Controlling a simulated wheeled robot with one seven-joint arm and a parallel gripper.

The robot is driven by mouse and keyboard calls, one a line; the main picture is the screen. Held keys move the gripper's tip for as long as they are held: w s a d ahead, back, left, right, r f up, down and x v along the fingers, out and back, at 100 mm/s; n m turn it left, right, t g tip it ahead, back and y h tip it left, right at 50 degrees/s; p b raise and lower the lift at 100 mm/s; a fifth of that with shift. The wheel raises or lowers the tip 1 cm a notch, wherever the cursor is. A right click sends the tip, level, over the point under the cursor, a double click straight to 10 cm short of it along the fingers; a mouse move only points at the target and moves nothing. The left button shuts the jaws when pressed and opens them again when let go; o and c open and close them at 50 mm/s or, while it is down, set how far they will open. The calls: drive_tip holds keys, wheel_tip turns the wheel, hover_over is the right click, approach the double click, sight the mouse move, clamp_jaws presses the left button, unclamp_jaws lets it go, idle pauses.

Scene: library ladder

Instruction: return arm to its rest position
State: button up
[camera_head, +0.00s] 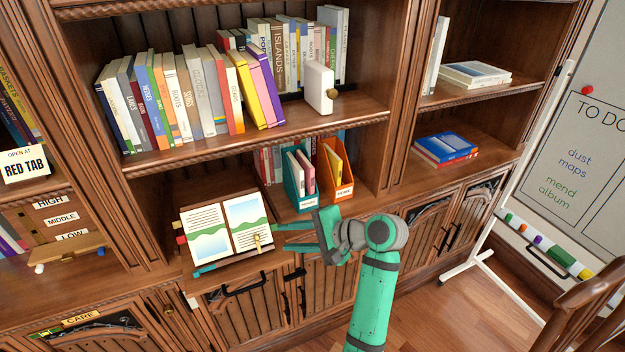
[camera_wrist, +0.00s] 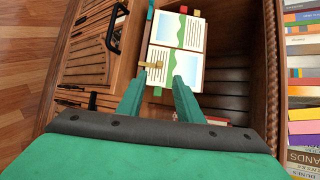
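My gripper (camera_head: 277,238) is in front of the bookcase, at the right side of an open book (camera_head: 224,229). The book stands propped and tilted on the lower ledge, with coloured tabs at its edges. The open book (camera_wrist: 180,32) lies beyond the fingertips there. A small gold clip (camera_wrist: 151,65) shows at the book's edge by the left fingertip. I cannot tell whether the fingertips touch the book.
Orange (camera_head: 338,166) and teal (camera_head: 299,188) file boxes stand just behind my gripper. Shelves of books rise above. A whiteboard (camera_head: 575,150) stands at the right, with a wooden chair (camera_head: 590,310) at the lower right. Floor (camera_head: 455,315) is free between my arm and the chair.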

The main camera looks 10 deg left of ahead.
drive_tip(key=shift+f, duration=0.1)
drive_tip(key=s+d+f+m+t+h, duration=0.15)
drive_tip(key=s+f+t, duration=0.3)
drive_tip(key=f, duration=0.75)
drive_tip(key=s+d+f+m+t+h, duration=0.1)
drive_tip(key=s+d+f+t+h, duration=0.3)
drive_tip(key=f, duration=0.7)
drive_tip(key=s+d+f+n+h, duration=0.1)
drive_tip(key=s+d+f+h, duration=0.1)
drive_tip(key=s, duration=0.5)
drive_tip(key=s+d+f+n+h, duration=0.1)
drive_tip(key=s+d+f+h, duration=0.15)
drive_tip(key=s, duration=0.45)
drive_tip(key=s+d+r+n+t+h, duration=0.1)
drive_tip(key=s+r+n, duration=0.3)
drive_tip(key=s, duration=0.5)
drive_tip(key=s+d+r+n+t+h, duration=0.1)
drive_tip(key=s+d+r+n+t, duration=0.1)
drive_tip(key=s+r, duration=0.7)
drive_tip(key=shift+s+d+n+t, duration=0.35)
drive_tip(key=shift+s+d+n, duration=0.45)
drive_tip(key=shift+n, duration=0.05)
